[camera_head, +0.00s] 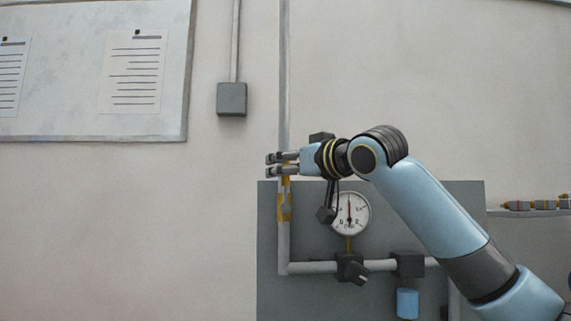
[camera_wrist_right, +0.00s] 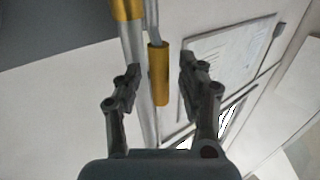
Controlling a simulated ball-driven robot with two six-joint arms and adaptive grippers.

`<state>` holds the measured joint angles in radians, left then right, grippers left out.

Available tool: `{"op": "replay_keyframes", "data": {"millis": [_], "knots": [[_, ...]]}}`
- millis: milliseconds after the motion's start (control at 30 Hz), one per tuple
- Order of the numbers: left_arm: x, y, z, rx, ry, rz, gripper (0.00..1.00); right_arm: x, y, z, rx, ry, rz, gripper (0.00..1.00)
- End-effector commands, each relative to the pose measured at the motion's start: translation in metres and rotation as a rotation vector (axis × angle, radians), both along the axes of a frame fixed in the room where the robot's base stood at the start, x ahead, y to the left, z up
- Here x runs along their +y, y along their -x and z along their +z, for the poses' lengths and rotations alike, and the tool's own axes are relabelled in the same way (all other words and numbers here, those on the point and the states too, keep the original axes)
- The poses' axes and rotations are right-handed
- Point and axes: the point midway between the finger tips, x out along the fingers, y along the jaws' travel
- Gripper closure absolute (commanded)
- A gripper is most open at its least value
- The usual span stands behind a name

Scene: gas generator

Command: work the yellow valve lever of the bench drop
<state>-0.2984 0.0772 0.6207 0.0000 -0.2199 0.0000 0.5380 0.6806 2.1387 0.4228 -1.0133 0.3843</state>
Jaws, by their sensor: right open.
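The yellow valve lever (camera_wrist_right: 158,75) shows in the right wrist view as a yellow grip on a grey rod. My right gripper (camera_wrist_right: 161,68) is open, with one finger on each side of the lever in that picture. I see gaps on both sides, and no finger looks shut on it. In the head view my right gripper (camera_head: 270,165) points left in front of the vertical pipe, just above a yellow part (camera_head: 285,200) on it. The gripper hides part of the pipe and lever there. My left gripper is not in view.
A grey panel (camera_head: 400,215) carries a round gauge (camera_head: 350,213), a horizontal pipe (camera_head: 312,267) with a black valve handle (camera_head: 354,270), and a blue cylinder (camera_head: 407,303). A grey wall box (camera_head: 232,99) and a notice board (camera_head: 80,125) are at upper left. The wall at lower left is clear.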

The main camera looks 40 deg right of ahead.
Motion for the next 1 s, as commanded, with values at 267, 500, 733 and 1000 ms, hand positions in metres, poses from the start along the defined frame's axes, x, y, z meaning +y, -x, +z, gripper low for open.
{"op": "replay_keyframes", "data": {"millis": [267,500,733,1000], "knots": [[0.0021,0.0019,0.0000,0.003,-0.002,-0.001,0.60,0.0001,-0.0005,-0.0001,0.000,0.000,0.000,0.64],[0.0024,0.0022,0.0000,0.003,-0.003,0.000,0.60,0.0000,-0.0004,-0.0001,0.000,0.000,0.000,0.95],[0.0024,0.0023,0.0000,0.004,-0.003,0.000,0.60,0.0000,-0.0003,-0.0001,0.000,0.000,0.000,1.00],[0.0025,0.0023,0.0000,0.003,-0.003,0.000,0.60,0.0001,-0.0002,-0.0007,0.001,0.001,0.000,1.00]]}}
